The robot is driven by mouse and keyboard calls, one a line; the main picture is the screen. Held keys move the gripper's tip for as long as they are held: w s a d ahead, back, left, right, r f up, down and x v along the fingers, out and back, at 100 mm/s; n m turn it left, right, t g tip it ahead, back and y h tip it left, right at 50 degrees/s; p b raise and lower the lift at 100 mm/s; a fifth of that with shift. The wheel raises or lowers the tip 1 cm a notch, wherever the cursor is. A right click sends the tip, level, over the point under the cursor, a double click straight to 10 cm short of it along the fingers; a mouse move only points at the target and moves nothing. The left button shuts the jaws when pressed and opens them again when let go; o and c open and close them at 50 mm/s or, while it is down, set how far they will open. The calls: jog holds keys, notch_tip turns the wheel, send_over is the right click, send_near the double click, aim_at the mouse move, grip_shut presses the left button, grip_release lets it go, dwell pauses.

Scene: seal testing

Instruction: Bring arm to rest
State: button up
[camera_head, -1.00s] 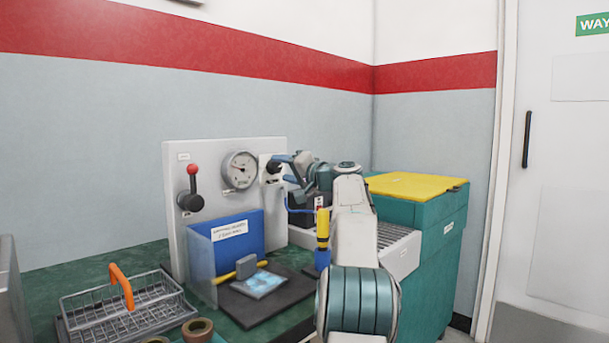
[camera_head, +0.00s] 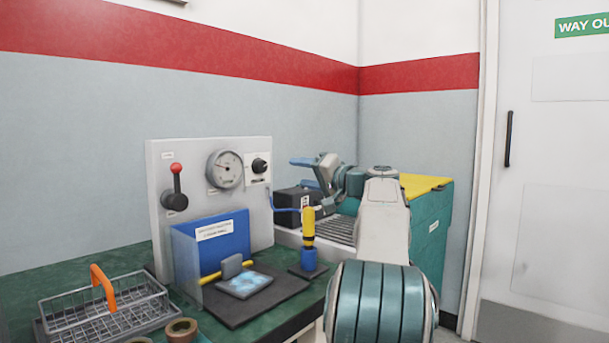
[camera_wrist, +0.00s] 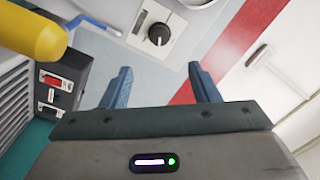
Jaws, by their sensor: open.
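My gripper (camera_head: 300,166) is open and empty in mid-air, to the right of the white test panel (camera_head: 157,238). In the wrist view its two blue fingers (camera_wrist: 160,70) are spread apart with nothing between them. The panel's black knob (camera_head: 259,166) stands apart from the fingers; it also shows ahead of them in the wrist view (camera_wrist: 158,35). My arm reaches up from the lower right of the head view and is bent.
A yellow-and-blue upright tool (camera_head: 308,228) with a blue hose stands below my gripper. A black box (camera_head: 290,202) is close behind it. A teal cabinet with a yellow top (camera_head: 424,184) stands right. A wire basket (camera_head: 107,305) and a blue-backed tray are left.

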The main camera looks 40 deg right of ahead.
jog(key=a+n+g+p, duration=0.1)
jog(key=a+g+p, duration=0.2)
jog(key=a, duration=0.6)
jog(key=a+n+g+y+p, duration=0.1)
jog(key=a+g+p, duration=0.2)
jog(key=a+p, duration=0.5)
jog(key=w+a+f+n+g+y+p, duration=0.1)
jog(key=a+p, duration=0.4)
jog(key=a, duration=0.7)
jog(key=shift+f+g, duration=0.1)
jog(key=shift+g, duration=0.8)
jog(key=s+a+n+g+h+p, duration=0.1)
jog(key=s+a+n+g+p, duration=0.25)
jog(key=s+a+p, duration=0.6)
jog(key=s+a+f+n+g+h+p, duration=0.2)
jog(key=s+p, duration=0.6)
jog(key=s, duration=0.6)
jog(key=shift+a+n+g+h+p, duration=0.3)
jog(key=shift+a+n+g+h, duration=0.25)
jog(key=shift+a, duration=0.4)
